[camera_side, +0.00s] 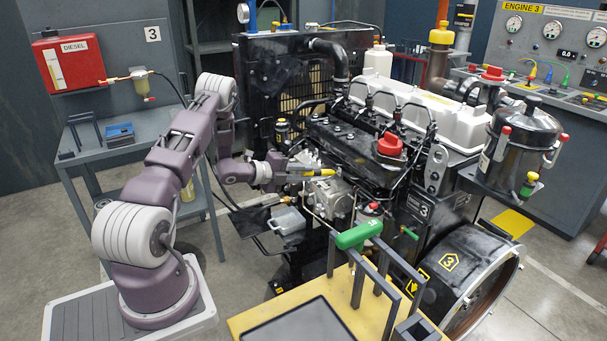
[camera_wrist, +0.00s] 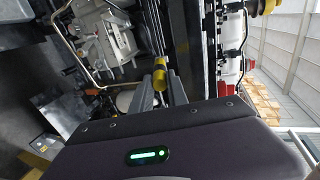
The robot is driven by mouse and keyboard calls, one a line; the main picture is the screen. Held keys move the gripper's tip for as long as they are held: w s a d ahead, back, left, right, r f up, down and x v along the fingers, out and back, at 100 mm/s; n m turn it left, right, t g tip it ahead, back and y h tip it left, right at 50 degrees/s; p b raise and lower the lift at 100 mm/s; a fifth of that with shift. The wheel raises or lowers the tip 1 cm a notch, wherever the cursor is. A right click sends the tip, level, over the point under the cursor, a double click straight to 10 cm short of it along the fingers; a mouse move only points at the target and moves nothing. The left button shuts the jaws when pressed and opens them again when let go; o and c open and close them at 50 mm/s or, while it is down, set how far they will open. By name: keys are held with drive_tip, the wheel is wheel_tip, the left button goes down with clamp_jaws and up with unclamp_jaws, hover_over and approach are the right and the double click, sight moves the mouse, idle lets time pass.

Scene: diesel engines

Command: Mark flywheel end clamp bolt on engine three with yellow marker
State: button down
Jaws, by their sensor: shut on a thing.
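Engine three (camera_side: 345,145) is a large black and silver diesel engine with a "3" plate on its side. Its flywheel housing (camera_side: 478,262), a black drum with yellow "3" labels, is at the lower right. My gripper (camera_side: 288,174) is shut on the yellow marker (camera_side: 322,172), which points right, close to the near side of the engine beside the silver pump (camera_side: 328,197). In the wrist view the fingers (camera_wrist: 160,92) hold the marker (camera_wrist: 160,72) near the image centre. I cannot pick out the flywheel end clamp bolt, nor tell if the marker touches anything.
A yellow-topped stand (camera_side: 250,318) with a rack and a green-handled tool (camera_side: 358,235) is in front. A red cap (camera_side: 390,145) and pipes stand up on the engine. A grey bench (camera_side: 130,150) with a red diesel tank (camera_side: 70,60) is at the left.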

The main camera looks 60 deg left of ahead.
drive_tip(key=shift+s+a+r, duration=0.1)
idle(0.5)
drive_tip(key=s, duration=0.6)
drive_tip(key=shift+s, duration=0.2)
idle(0.5)
